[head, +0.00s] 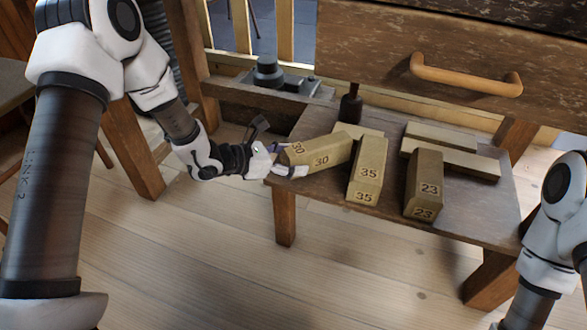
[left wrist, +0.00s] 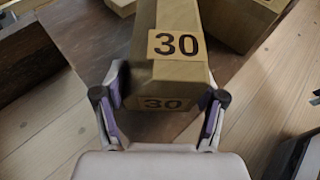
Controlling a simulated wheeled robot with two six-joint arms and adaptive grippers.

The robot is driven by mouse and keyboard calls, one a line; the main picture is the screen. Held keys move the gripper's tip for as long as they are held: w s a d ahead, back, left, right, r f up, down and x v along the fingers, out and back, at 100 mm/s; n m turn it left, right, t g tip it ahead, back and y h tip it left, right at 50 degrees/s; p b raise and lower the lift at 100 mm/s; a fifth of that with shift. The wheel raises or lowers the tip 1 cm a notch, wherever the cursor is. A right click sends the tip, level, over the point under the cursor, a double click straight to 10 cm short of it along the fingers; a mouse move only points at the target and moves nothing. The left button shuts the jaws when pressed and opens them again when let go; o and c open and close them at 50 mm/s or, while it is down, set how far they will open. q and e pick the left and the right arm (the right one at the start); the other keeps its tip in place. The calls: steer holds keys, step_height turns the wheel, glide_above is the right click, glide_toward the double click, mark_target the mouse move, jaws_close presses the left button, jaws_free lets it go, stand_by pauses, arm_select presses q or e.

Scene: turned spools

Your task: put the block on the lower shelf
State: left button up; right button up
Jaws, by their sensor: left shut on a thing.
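A wooden block marked 30 (head: 325,152) is at the left edge of the lower shelf (head: 465,212). My left gripper (head: 285,164) is shut on its near left end. In the left wrist view, the block (left wrist: 176,22) sits between the two fingers of the left gripper (left wrist: 166,95), with both 30 labels showing. The block reaches over the shelf boards; I cannot tell whether its underside touches them. My right arm shows at the right edge of the head view, but its gripper is out of the picture.
Blocks marked 35 (head: 367,168) and 23 (head: 425,184) stand on the shelf to the right. Plain blocks (head: 450,160) lie behind them. A dark post (head: 351,106) rises at the back. A drawer with a wooden handle (head: 465,80) hangs above. Bare shelf shows at the front right.

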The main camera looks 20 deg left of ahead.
arm_select(q)
steer(key=shift+f, duration=0.65)
steer(key=shift+r, duration=0.2)
steer(key=shift+f, duration=0.15)
steer(key=o, duration=1.4)
arm_select(e)
steer(key=shift+w+f, duration=0.15)
steer(key=shift+f, duration=0.3)
